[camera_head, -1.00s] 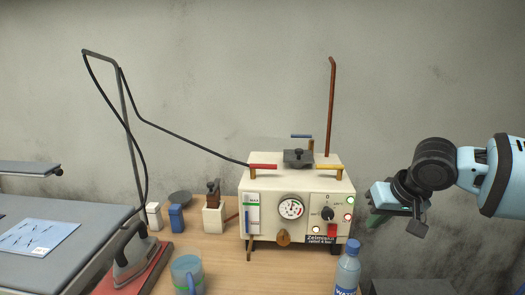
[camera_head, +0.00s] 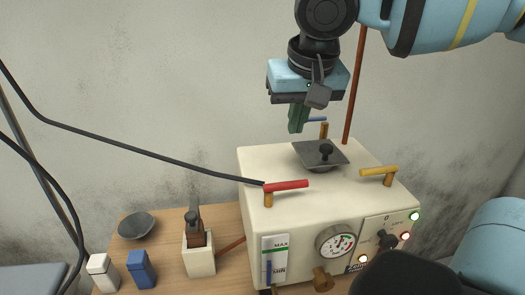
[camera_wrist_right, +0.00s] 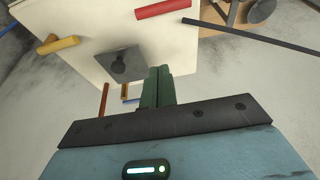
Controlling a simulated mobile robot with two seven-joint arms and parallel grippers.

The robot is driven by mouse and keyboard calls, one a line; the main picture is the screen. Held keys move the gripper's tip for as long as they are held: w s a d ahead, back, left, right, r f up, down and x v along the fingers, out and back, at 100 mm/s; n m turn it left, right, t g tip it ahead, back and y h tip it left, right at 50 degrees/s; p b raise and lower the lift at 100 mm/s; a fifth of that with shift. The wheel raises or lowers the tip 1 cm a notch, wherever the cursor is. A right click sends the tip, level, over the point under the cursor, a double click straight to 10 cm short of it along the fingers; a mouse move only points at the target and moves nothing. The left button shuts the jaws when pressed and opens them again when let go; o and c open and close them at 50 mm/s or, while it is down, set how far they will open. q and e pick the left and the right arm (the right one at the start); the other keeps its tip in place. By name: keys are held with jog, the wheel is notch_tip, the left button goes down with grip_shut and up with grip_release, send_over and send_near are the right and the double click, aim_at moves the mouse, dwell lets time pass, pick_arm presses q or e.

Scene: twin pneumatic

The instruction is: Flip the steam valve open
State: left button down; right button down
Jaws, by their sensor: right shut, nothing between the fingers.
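The cream steam generator box (camera_head: 262,225) stands on the wooden table. On its top are a red lever (camera_head: 287,186) at the front left, a yellow lever (camera_head: 379,171) at the right and a blue lever (camera_head: 317,119) at the back. I cannot tell which is the steam valve. My right gripper (camera_head: 297,129) is shut and empty, pointing down above the back of the box, just left of the blue lever in the head view. In the right wrist view, the red lever (camera_wrist_right: 163,10), yellow lever (camera_wrist_right: 58,45) and blue lever (camera_wrist_right: 130,99) show around the shut fingers (camera_wrist_right: 158,72).
A dark square plate with a knob (camera_head: 312,147) sits mid-top, close to the fingers. A black hose (camera_head: 150,149) runs to the red lever. A brown pipe (camera_head: 355,85) rises behind. Small containers, including a blue one (camera_head: 141,270), stand left of the box.

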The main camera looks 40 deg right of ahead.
jog(key=b+x, duration=0.1)
jog(key=x, duration=0.9)
jog(key=s+a, duration=0.1)
jog(key=s+p, duration=0.1)
jog(key=shift+s+a+r, duration=0.1)
jog(key=shift+s+a, duration=0.25)
jog(key=shift+s, duration=0.05)
jog(key=shift+s+a, duration=0.2)
jog(key=shift+s, duration=0.1)
jog(key=shift+f, duration=0.2)
pick_arm(q)
jog(key=shift+w, duration=0.1)
pick_arm(e)
jog(key=shift+d, duration=0.1)
